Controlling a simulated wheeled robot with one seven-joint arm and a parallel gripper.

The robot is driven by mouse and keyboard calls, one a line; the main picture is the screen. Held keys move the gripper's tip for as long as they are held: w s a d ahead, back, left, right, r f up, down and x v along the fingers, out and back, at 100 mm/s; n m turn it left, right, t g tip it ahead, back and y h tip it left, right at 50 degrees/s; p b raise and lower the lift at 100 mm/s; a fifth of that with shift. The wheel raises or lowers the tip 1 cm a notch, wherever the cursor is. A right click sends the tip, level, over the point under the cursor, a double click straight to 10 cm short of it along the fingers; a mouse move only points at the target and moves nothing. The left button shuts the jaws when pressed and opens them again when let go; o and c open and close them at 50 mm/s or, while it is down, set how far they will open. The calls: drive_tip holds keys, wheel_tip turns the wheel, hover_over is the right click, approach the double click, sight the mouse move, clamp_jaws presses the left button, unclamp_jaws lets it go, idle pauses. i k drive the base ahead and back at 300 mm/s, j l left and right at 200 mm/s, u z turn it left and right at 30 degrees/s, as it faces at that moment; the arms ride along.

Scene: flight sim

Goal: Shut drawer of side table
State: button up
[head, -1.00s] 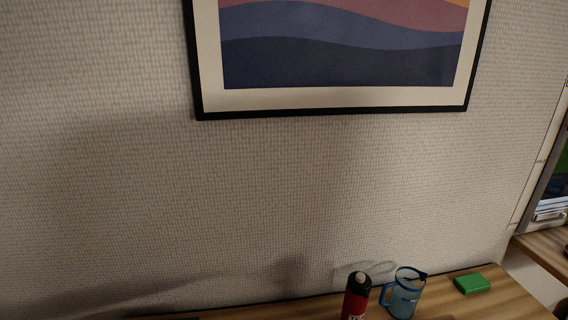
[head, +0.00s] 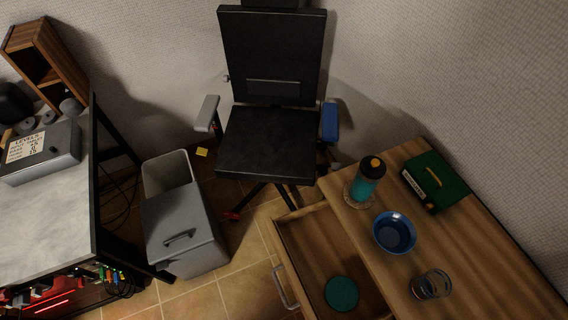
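The wooden side table (head: 465,246) is at the lower right in the head view. Its drawer (head: 297,233) is pulled out toward the left, with a grey handle (head: 284,287) on its front. A round dark green object (head: 341,293) lies inside the drawer. The table's near end and part of the drawer are cut off by the bottom of the picture. My gripper is not in view.
On the tabletop stand a teal bottle (head: 367,180), a blue bowl (head: 394,233), a clear glass (head: 431,285) and a green box (head: 434,181). A black office chair (head: 268,142) and a grey bin (head: 183,225) stand beyond the drawer. Tiled floor (head: 240,285) shows left of the drawer.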

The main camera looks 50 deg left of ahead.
sight(311, 246)
drive_tip(key=k+u, duration=0.25)
drive_tip(key=u, duration=0.15)
drive_tip(key=k+u, duration=0.25)
drive_tip(key=u, duration=0.2)
